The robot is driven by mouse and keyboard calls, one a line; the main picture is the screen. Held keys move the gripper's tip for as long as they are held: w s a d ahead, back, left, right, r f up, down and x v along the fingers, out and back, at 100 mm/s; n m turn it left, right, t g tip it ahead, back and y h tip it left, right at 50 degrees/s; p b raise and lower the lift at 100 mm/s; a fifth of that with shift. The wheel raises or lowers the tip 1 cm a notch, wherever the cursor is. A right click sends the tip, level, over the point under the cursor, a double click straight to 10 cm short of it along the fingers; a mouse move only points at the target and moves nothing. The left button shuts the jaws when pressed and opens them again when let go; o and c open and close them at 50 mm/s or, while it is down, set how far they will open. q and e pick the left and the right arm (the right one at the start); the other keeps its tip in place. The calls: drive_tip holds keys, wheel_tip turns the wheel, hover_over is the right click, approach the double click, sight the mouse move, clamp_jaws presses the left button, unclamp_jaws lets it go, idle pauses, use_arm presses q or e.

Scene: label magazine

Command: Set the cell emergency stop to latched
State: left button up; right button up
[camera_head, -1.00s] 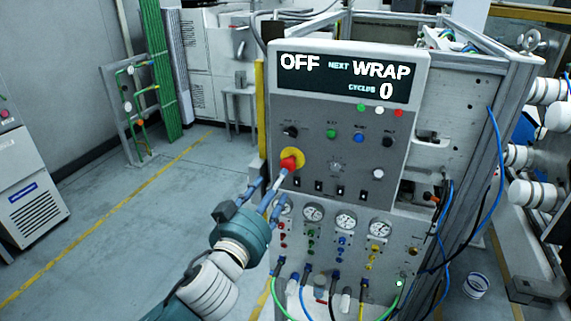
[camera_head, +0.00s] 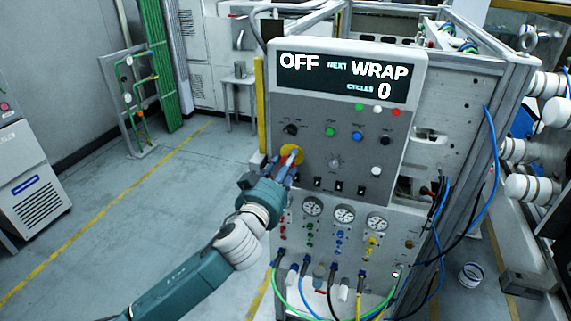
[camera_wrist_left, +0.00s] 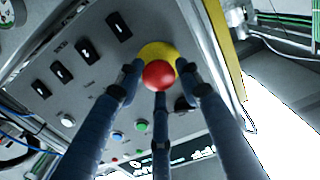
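The emergency stop is a red mushroom button on a yellow disc (camera_head: 291,153), on the left side of the grey control panel. My left gripper (camera_head: 284,168) is right at it, its fingers covering part of the red button. In the left wrist view the red button (camera_wrist_left: 158,75) faces the camera in front of the yellow disc (camera_wrist_left: 158,51). The spread fingers of the left gripper (camera_wrist_left: 158,83) stand around the button, with gaps at its sides. Whether they touch it or the panel cannot be told. My right gripper is not in view.
The panel display (camera_head: 344,78) reads OFF, NEXT WRAP, CYCLES 0. Black switches (camera_head: 339,187) sit below the button, with gauges (camera_head: 344,214) and hoses lower down. A yellow post (camera_head: 260,105) stands left of the panel.

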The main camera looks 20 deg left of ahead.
use_arm(q)
clamp_jaws()
drive_tip(key=shift+w+r+b, duration=0.1)
drive_tip(key=shift+w+b, duration=0.25)
drive_tip(key=shift+w, duration=0.6)
drive_tip(key=shift+a+r, duration=0.1)
drive_tip(key=shift+r, duration=0.05)
drive_tip(key=o, duration=0.6)
unclamp_jaws()
drive_tip(key=shift+s+f, duration=0.2)
drive_tip(key=s, duration=1.1)
drive_tip(key=shift+s+a, duration=0.15)
drive_tip(key=shift+s, duration=0.15)
